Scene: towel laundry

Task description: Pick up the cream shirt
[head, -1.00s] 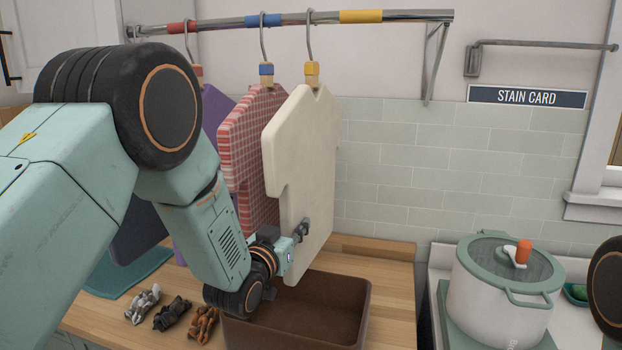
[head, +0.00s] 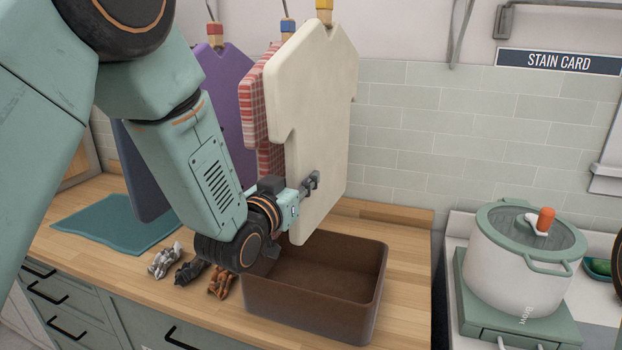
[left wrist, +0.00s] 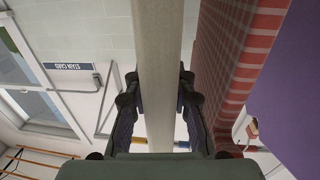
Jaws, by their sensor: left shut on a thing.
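The cream shirt (head: 315,110) hangs upright in the head view, a flat shirt-shaped panel with a yellow block at its top. My left gripper (head: 310,185) is shut on the shirt's lower left edge. In the left wrist view the cream shirt (left wrist: 158,70) runs edge-on between the two fingers (left wrist: 160,100). The top of its hanger is cut off by the frame, so I cannot tell whether it still rests on the rail. My right gripper is not in view.
A red checked shirt (head: 252,105) and a purple shirt (head: 228,75) hang beside it. A brown bin (head: 315,305) stands below. Several small figures lie left of it, near a teal mat (head: 115,225). A white pot (head: 525,265) stands right. A STAIN CARD sign (head: 558,60) is on the wall.

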